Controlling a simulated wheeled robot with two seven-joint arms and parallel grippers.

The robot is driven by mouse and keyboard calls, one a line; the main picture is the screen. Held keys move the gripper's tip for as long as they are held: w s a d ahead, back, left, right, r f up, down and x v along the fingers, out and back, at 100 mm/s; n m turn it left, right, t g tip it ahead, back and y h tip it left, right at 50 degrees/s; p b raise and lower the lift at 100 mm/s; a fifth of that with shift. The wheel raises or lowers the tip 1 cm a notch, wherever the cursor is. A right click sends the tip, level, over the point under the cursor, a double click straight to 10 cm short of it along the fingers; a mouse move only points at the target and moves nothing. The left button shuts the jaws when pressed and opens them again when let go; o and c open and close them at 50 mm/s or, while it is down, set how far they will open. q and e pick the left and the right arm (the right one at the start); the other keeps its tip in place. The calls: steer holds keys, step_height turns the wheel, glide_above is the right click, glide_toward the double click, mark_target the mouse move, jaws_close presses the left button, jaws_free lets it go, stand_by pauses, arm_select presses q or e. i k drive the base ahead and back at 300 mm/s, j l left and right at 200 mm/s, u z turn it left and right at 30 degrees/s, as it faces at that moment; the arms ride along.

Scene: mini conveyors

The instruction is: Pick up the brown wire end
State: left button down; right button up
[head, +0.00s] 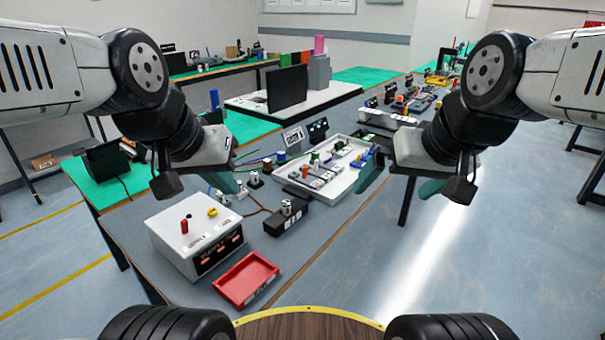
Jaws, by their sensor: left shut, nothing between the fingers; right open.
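A thin brown wire (258,209) runs over the grey table between the white box and the black block; which end is loose is too small to tell. My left gripper (226,183) is shut and empty, with green fingers, above the table behind the white box and up-left of the brown wire. My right gripper (401,182) is open and empty, its green fingers spread wide at the right edge of the white tray. Part of the wiring behind my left gripper is hidden.
A white box (196,238) with a red and a yellow knob stands at the front left. A red tray (246,279) lies at the front edge. A black block (286,218) and a white tray (334,185) of parts stand to the right. A black screen (287,88) stands behind.

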mark_target(267, 163)
steer(key=i+l+u, duration=0.1)
steer(key=i+l, duration=0.4)
steer(key=i+l+u, duration=0.1)
steer(key=i+l, duration=0.35)
steer(key=l, duration=0.25)
